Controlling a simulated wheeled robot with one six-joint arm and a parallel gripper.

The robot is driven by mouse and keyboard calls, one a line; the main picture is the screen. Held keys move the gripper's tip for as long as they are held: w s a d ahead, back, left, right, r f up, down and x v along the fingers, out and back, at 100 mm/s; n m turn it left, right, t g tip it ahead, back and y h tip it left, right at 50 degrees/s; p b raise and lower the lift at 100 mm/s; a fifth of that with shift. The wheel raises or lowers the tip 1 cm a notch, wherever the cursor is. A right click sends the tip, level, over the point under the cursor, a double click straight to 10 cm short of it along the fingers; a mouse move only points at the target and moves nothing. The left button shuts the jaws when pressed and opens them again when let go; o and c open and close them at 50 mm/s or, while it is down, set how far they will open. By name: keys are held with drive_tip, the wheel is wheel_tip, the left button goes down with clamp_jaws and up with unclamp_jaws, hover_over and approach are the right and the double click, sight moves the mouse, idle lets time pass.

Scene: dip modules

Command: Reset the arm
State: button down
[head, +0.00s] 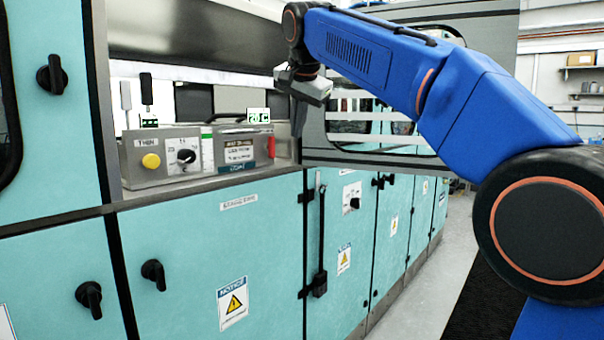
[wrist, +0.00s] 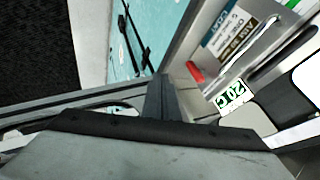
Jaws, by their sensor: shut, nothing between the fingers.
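My blue arm reaches from the right edge of the head view up and across to the left. My gripper (head: 298,122) hangs at its end, fingers pointing down, in front of the right end of the grey control panel. In the wrist view my gripper (wrist: 160,82) shows as dark fingers drawn together, with nothing between them. I cannot tell the exact gap between the fingers and the panel. A red handle (head: 271,147) is just left of the fingers in the head view; it also shows in the wrist view (wrist: 194,72).
The control panel (head: 139,182) carries a yellow button (head: 151,161), a dial (head: 186,156) and a green "20 C" display (head: 258,115). Teal cabinets (head: 270,250) with black knobs stand below. A black lever (head: 320,240) is on a cabinet front. Clear floor (head: 425,285) lies right.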

drive_tip(key=s+d+f+n, duration=0.1)
drive_tip(key=s+d+f, duration=0.4)
drive_tip(key=d, duration=0.3)
drive_tip(key=s+d+f+n+g+h, duration=0.1)
drive_tip(key=s+d+f, duration=0.4)
drive_tip(key=d, duration=0.2)
drive_tip(key=s+d+f+n, duration=0.1)
drive_tip(key=s+d+f, duration=0.45)
drive_tip(key=d, duration=0.25)
drive_tip(key=s+d+f+n, duration=0.1)
drive_tip(key=s+d+f, duration=0.2)
drive_tip(key=s+f, duration=0.5)
drive_tip(key=s+d+f+n, duration=0.1)
drive_tip(key=s+d+f, duration=0.3)
drive_tip(key=s+f, duration=0.3)
drive_tip(key=s+d+f+n+g, duration=0.1)
drive_tip(key=s+d+f, duration=0.2)
drive_tip(key=s+f, duration=0.5)
wheel_tip(320, 180, down, 6)
drive_tip(key=shift+s+d+f+h, duration=0.15)
drive_tip(key=shift+s+d+h, duration=0.15)
drive_tip(key=shift+d, duration=0.1)
